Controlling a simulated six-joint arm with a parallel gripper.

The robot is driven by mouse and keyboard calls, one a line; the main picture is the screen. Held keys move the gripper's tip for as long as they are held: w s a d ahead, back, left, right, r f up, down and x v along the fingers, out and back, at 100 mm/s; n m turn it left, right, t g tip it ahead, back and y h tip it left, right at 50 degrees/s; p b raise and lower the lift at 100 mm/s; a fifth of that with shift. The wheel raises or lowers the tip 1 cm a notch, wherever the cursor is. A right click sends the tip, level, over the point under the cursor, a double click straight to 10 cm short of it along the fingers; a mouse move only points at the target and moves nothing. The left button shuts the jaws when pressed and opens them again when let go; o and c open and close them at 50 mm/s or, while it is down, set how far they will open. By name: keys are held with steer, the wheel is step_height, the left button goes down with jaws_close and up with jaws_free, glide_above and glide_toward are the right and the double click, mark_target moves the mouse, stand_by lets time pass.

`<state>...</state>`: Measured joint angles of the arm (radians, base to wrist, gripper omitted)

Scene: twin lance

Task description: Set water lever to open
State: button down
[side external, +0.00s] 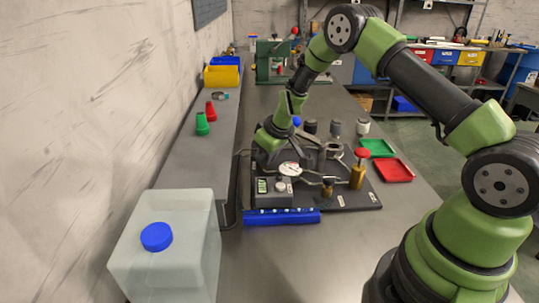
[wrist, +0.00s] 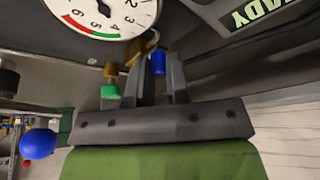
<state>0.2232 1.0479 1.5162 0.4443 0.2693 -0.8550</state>
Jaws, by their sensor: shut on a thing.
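In the wrist view, a small blue lever handle (wrist: 158,66) sits between the two dark fingers of my gripper (wrist: 161,72), and the gripper is shut on it. By its colour it looks like the water lever. A brass fitting (wrist: 141,46) is beside it, and a green-ended brass part (wrist: 110,91) lies just outside the left finger. In the side view, my gripper (side external: 268,158) is low over the left of the black rig board (side external: 352,196), by the round gauge (side external: 290,169). Its fingertips and the blue handle are hidden there. The lever's exact angle cannot be told.
A meter box (side external: 272,190) stands at the board's front left. A red-topped brass valve (side external: 359,167) is to the right. A green tray (side external: 377,148) and a red tray (side external: 394,171) lie beyond.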

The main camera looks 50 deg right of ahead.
steer(key=shift+w+a+m, duration=0.15)
steer(key=shift+m, duration=0.35)
steer(key=c, duration=1.1)
jaws_free()
steer(key=v, duration=1)
steer(key=shift+a, duration=0.2)
